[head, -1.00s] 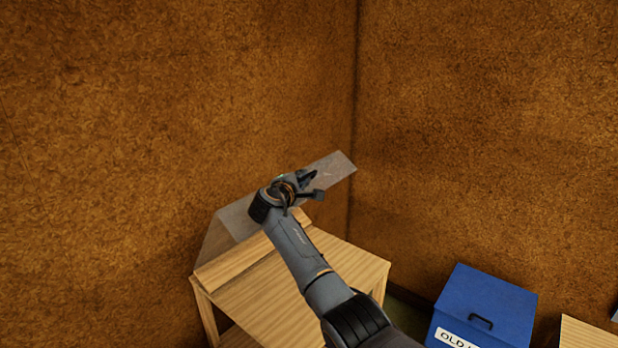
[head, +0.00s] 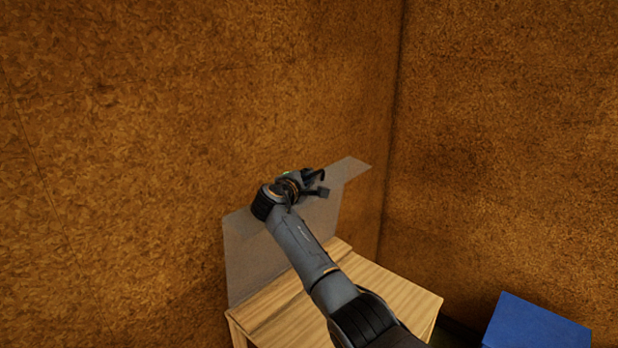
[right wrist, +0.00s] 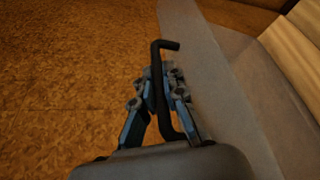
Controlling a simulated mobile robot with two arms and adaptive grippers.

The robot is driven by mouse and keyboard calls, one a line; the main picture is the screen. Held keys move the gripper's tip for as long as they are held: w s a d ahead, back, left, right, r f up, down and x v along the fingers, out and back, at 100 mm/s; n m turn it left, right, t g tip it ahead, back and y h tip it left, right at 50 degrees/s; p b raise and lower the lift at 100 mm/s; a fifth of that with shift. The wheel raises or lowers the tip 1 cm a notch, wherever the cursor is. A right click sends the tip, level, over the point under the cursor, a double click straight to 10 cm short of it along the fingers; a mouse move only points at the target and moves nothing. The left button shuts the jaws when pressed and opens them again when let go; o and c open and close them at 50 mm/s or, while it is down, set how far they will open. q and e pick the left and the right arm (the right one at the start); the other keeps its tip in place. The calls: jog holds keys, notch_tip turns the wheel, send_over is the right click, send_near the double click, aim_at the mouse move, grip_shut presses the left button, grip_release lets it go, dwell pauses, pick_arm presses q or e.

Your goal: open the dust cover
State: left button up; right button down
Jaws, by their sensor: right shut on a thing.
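The dust cover (head: 246,262) is a translucent grey panel with a bent lip at its top. It stands raised, close to upright, at the back of the wooden stand, near the left wall. My right gripper (head: 316,184) is at its upper part. In the right wrist view my right gripper (right wrist: 161,88) is shut on a black bent handle (right wrist: 157,62), with the grey cover beside it. My arm hides the middle of the cover. My left gripper is not in view.
The wooden stand (head: 385,300) has a bare top in the part that shows. A blue box (head: 535,326) is at the lower right. Brown walls meet in a corner behind the stand.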

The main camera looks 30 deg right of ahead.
jog(key=shift+r, duration=0.15)
jog(key=c, duration=1.7)
grip_release()
jog(key=shift+a, duration=0.1)
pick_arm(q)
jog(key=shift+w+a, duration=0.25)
pick_arm(e)
jog(key=v, duration=1.2)
